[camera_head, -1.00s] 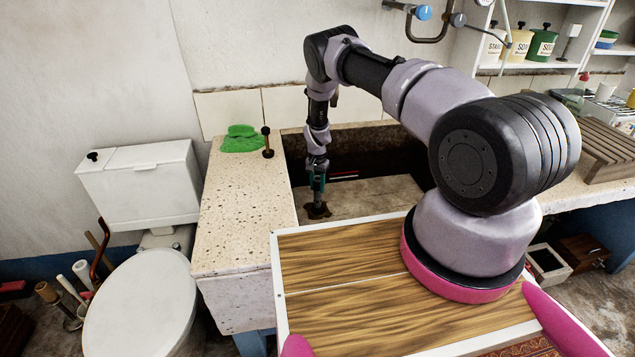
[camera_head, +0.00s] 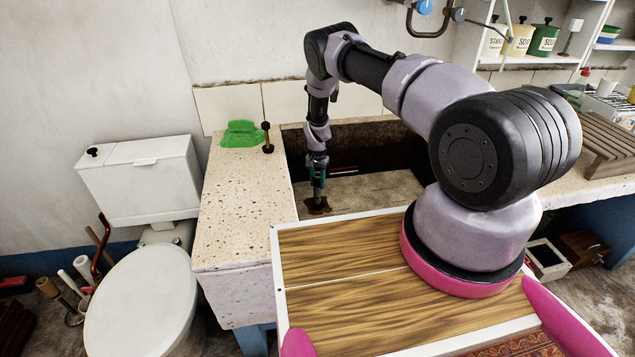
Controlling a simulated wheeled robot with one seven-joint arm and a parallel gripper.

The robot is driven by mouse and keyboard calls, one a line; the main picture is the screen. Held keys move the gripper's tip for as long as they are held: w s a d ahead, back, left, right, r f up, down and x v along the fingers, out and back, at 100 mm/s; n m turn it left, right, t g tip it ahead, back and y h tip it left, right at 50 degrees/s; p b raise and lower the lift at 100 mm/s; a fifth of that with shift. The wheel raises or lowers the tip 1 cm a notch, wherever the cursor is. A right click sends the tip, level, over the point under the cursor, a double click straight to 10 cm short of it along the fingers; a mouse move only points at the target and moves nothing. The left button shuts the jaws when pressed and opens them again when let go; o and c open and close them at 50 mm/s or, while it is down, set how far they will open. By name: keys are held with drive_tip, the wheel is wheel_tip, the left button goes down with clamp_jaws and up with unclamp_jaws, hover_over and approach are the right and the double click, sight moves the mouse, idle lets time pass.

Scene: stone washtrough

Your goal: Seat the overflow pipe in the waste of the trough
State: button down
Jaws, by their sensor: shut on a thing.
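The stone trough (camera_head: 234,216) is pale and speckled, with a sunken basin (camera_head: 370,190) behind its front wall. My gripper (camera_head: 318,187) points straight down inside the basin, near its left end. It is shut on a thin dark upright piece, probably the overflow pipe (camera_head: 318,196), which is mostly hidden by the fingers. A dark brown patch, seemingly the waste (camera_head: 319,208), lies on the basin floor right under the gripper. The pipe's lower end appears at this patch; I cannot tell whether it is in the hole or just above it.
A green cloth (camera_head: 241,134) and a small dark knobbed stand (camera_head: 267,138) sit on the trough's left ledge. A wooden slatted rack (camera_head: 607,140) is at the right. A toilet (camera_head: 142,300) stands left. Pipes with a blue tap (camera_head: 424,7) hang on the back wall.

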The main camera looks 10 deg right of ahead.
drive_tip(key=shift+f, duration=0.95)
idle(0.5)
unclamp_jaws()
drive_tip(key=shift+r, duration=5)
